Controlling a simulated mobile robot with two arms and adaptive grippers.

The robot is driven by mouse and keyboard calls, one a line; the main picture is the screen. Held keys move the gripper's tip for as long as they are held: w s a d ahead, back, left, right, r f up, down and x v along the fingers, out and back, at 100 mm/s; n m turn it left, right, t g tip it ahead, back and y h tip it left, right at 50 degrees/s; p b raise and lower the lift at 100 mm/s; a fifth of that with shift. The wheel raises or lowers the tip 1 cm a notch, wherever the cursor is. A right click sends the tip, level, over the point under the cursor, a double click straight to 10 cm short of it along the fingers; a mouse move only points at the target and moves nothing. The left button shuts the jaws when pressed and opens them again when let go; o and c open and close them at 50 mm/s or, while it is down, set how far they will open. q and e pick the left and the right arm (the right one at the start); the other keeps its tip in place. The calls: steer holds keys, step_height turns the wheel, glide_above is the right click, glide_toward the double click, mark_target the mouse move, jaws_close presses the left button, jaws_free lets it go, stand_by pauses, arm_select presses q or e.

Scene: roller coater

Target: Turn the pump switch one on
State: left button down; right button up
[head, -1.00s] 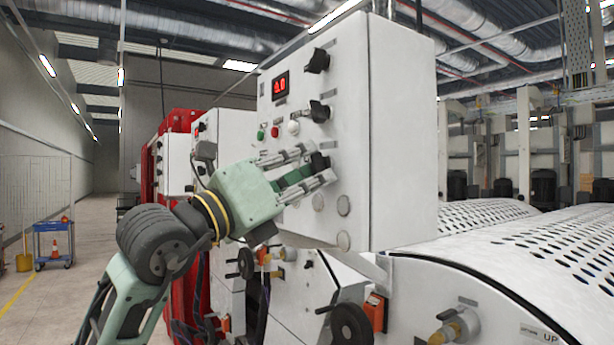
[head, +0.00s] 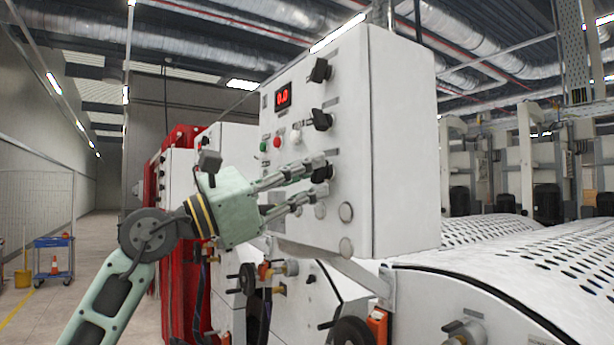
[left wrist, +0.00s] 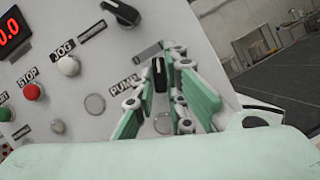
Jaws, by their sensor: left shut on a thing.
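The white control panel (head: 300,120) stands in front of me. Its lowest black knob (head: 322,174) is the pump switch; in the left wrist view the knob (left wrist: 160,74) stands beside a label reading "PUMP", the rest of which is hidden. My left gripper (head: 317,178) reaches in from the left, one finger above the knob and one below. In the left wrist view its fingers (left wrist: 164,82) lie on both sides of the knob and are shut on it. The fingers partly cover the knob. My right gripper is not in view.
Two more black knobs (head: 320,70) (head: 320,118) sit above on the panel. A red display (head: 283,96) reads 0.0. Green, red and white buttons (head: 295,137) lie nearby. A perforated white cover (head: 530,265) is at right. The aisle at far left is open.

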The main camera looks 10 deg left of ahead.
arm_select(q)
steer(key=shift+a+r+m+g, duration=0.1)
steer(key=shift+m+g, duration=0.2)
steer(key=shift+m, duration=0.5)
steer(key=shift+g, duration=0.3)
steer(key=c, duration=1.8)
jaws_free()
steer(key=v, duration=1.2)
steer(key=shift+f, duration=0.3)
steer(key=shift+w, duration=0.1)
